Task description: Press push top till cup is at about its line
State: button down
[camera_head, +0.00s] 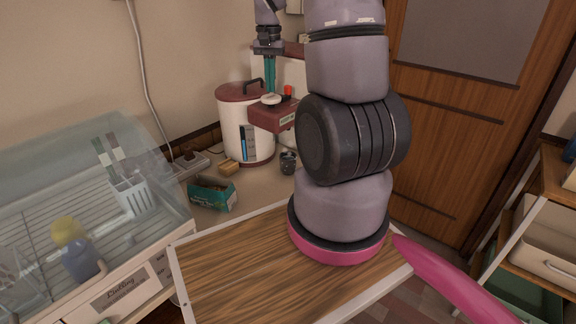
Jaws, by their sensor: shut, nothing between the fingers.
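The dispenser (233,132) is a white cylindrical pot with a maroon lid and a black handle, standing on the counter at the back. A blue level strip shows on its front. Its maroon spout block (268,117) juts out to the right and carries a round white push top (271,100). A small dark grey cup (288,162) stands on the counter below and slightly right of the block. Its line and fill level are too small to tell. My gripper (270,91) points down with shut teal fingers, right above the push top; whether they touch it I cannot tell.
A red knob (288,90) sits beside the push top. A green box (212,194) and a small tan block (229,167) lie on the counter. A clear-lidded dish dryer (110,262) fills the left. My arm hides the area right of the cup.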

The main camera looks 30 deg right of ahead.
jog(key=shift+r, duration=0.1)
jog(key=shift+r, duration=2.45)
jog(key=s+a+r+n+t+y, duration=0.1)
jog(key=s+a+r+n+t, duration=0.1)
jog(key=s+a+r, duration=0.4)
jog(key=s+a+r+n+t+y, duration=0.1)
jog(key=s+a+r+t, duration=0.4)
jog(key=s, duration=0.8)
notch_tip(320, 180, up, 4)
jog(key=shift+s+a+f+n, duration=0.1)
jog(key=shift+s+a+n, duration=0.25)
jog(key=shift+a, duration=0.85)
